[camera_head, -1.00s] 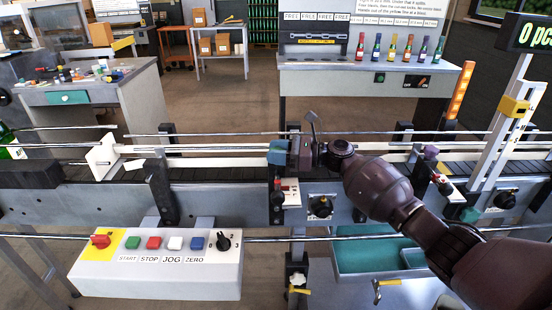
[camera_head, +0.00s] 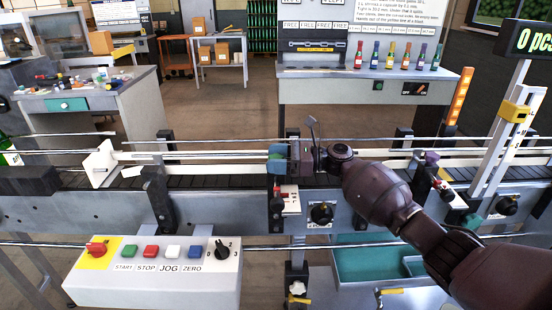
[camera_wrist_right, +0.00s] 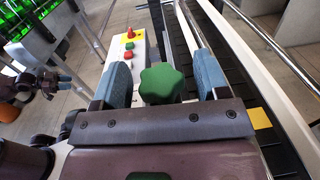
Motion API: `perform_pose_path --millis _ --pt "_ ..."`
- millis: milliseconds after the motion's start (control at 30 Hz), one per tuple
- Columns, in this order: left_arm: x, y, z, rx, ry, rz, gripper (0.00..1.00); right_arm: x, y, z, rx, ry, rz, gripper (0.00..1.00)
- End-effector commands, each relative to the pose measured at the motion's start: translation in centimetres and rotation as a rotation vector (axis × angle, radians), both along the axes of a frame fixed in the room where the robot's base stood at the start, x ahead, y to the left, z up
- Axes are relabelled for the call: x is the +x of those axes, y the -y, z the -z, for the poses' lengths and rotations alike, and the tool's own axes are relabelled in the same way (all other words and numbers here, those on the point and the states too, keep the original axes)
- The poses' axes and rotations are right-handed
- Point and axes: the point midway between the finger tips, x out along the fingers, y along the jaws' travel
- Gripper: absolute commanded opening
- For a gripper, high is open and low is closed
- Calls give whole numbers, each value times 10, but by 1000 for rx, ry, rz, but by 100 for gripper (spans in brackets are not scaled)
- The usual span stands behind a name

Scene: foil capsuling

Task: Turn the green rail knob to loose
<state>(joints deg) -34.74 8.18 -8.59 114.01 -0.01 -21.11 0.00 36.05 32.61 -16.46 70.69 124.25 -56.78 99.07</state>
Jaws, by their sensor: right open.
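The green rail knob (camera_wrist_right: 162,83) has a lobed rim and shows in the right wrist view, just in front of the palm. My right gripper (camera_wrist_right: 160,62) is open, with one blue-grey finger on each side of the knob. A narrow gap shows between the knob and each finger. In the head view my right gripper (camera_head: 278,160) is at the conveyor's near guide rail, fingers pointing left; the knob cannot be made out clearly there.
The conveyor (camera_head: 230,183) runs across the view with metal guide rails. A control box (camera_head: 150,285) with coloured buttons stands in front at left. A black dial (camera_head: 321,213) and a small red-and-white unit (camera_head: 287,196) sit below my right gripper. A post with a yellow clamp (camera_head: 514,108) stands at right.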

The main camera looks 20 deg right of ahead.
Motion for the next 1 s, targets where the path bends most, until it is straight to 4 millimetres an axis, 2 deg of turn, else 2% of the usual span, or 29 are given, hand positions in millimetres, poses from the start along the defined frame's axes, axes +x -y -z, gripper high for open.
perform_pose_path --millis 267,700,833,1000 --pt "3 0 -1 0 5 2 43 -3 9 1 -1 -1 1 68" --pt "4 1 5 0 3 3 43 -29 78 1 -1 0 1 68" --pt "3 1 7 1 2 3 43 -34 92 1 -1 -1 1 68" --pt "1 0 8 0 -3 2 43 -37 101 0 0 0 1 68"
